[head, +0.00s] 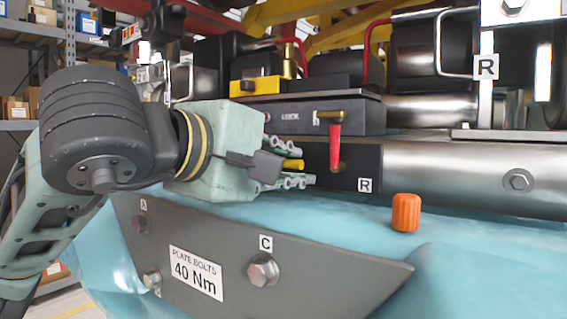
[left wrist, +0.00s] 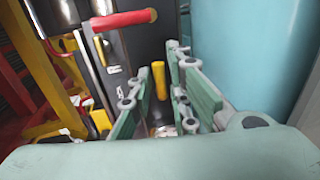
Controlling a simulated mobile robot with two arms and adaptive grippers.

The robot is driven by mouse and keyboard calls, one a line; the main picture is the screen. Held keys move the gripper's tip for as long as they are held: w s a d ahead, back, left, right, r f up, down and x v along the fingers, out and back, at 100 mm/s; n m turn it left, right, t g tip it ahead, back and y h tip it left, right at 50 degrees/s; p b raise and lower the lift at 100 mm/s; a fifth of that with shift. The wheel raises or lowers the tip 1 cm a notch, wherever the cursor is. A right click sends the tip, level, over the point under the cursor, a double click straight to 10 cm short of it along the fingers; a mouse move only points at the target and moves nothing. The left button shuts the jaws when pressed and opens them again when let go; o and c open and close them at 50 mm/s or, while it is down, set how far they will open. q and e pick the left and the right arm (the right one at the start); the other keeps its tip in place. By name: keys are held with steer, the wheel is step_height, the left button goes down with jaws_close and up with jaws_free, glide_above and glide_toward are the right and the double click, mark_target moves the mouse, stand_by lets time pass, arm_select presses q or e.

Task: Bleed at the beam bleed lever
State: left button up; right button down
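My left gripper (head: 306,165) is open in front of the dark valve block under the beam. A short yellow lever (head: 293,165) lies between its two fingers. In the left wrist view this yellow lever (left wrist: 160,80) stands between the spread fingers, with gaps visible on either side. A red-handled lever (head: 335,145) with a brass top hangs down just right of the fingertips; it also shows in the left wrist view (left wrist: 122,20). No label reading "bleed" is legible, so I cannot tell which lever carries that name. My right gripper is out of view.
An orange ribbed cap (head: 406,212) stands on the blue surface at right. A grey plate (head: 215,250) with bolts is below the gripper. A steel cylinder (head: 450,175) runs to the right.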

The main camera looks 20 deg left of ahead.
arm_select(q)
steer(key=shift+o, duration=0.9)
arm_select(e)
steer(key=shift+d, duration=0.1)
arm_select(q)
steer(key=v, duration=1.2)
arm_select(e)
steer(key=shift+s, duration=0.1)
